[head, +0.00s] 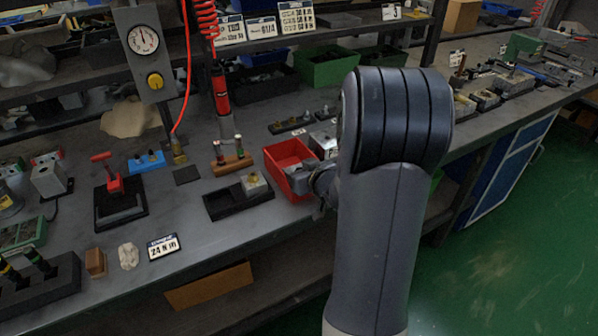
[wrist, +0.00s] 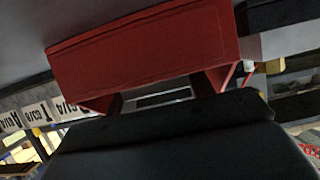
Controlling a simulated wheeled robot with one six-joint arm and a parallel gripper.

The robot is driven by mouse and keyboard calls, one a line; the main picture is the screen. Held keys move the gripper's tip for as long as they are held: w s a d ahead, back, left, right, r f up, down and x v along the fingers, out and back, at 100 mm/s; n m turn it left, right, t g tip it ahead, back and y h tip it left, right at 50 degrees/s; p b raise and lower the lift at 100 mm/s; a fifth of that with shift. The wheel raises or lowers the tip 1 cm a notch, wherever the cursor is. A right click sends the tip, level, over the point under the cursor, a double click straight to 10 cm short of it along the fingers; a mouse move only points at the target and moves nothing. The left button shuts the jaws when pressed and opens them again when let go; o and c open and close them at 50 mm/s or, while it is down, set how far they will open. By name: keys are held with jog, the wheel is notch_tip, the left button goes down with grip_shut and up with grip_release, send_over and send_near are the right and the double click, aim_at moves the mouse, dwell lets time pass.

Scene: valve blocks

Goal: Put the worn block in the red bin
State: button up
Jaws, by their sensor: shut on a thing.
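The red bin (head: 289,163) stands on the bench, just left of my arm in the head view. Its red wall (wrist: 140,52) fills the upper middle of the wrist view, which looks upside down. My gripper (head: 322,186) is at the bin's right side in the head view, largely hidden by my arm. In the wrist view my gripper (wrist: 162,98) is close to the bin's rim. It is shut on a block, of which only a grey strip seems to show between the dark fingers. Its wear cannot be made out. Whether it is over the bin cannot be told.
A black two-part tray (head: 222,204) lies left of the bin, with a pale block (head: 254,184) in its right part and its left part empty. A wooden stand (head: 231,163) with small parts is behind. A red tool (head: 220,90) hangs above.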

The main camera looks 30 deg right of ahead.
jog(key=shift+r, duration=0.1)
jog(key=o, duration=0.9)
jog(key=shift+f, duration=0.2)
jog(key=shift+r, duration=0.3)
jog(key=p+v, duration=0.2)
jog(key=v, duration=1)
jog(key=shift+f+p, duration=0.1)
jog(key=shift+p, duration=0.2)
jog(key=shift+w, duration=0.1)
